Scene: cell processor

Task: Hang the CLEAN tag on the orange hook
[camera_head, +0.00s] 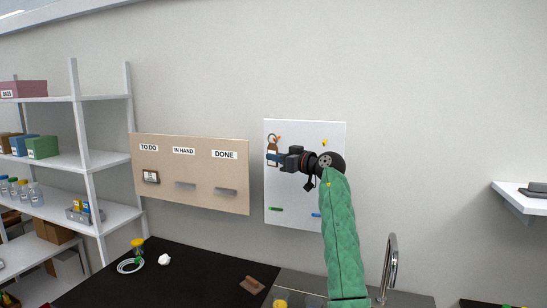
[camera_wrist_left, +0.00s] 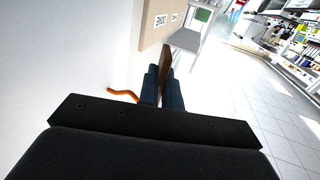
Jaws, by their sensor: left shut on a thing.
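The brown tag (camera_head: 272,143) with a pale label is at the upper left of the white wall panel (camera_head: 300,215), its lettering too small to read. My left gripper (camera_head: 276,159) is shut on it. In the left wrist view the tag (camera_wrist_left: 166,57) shows edge-on between the two blue fingers of the left gripper (camera_wrist_left: 163,78). The orange hook (camera_head: 279,138) sticks out from the panel close beside the tag's upper part; in the left wrist view the hook (camera_wrist_left: 123,93) is left of the fingers. I cannot tell whether the tag touches the hook. My right gripper is not in view.
A beige board (camera_head: 205,171) marked TO DO, IN HAND and DONE hangs to the left. White shelves (camera_head: 68,161) stand at far left. A black worktop (camera_head: 195,275) and a tap (camera_head: 390,262) lie below. A white wall shelf (camera_head: 515,199) is at right.

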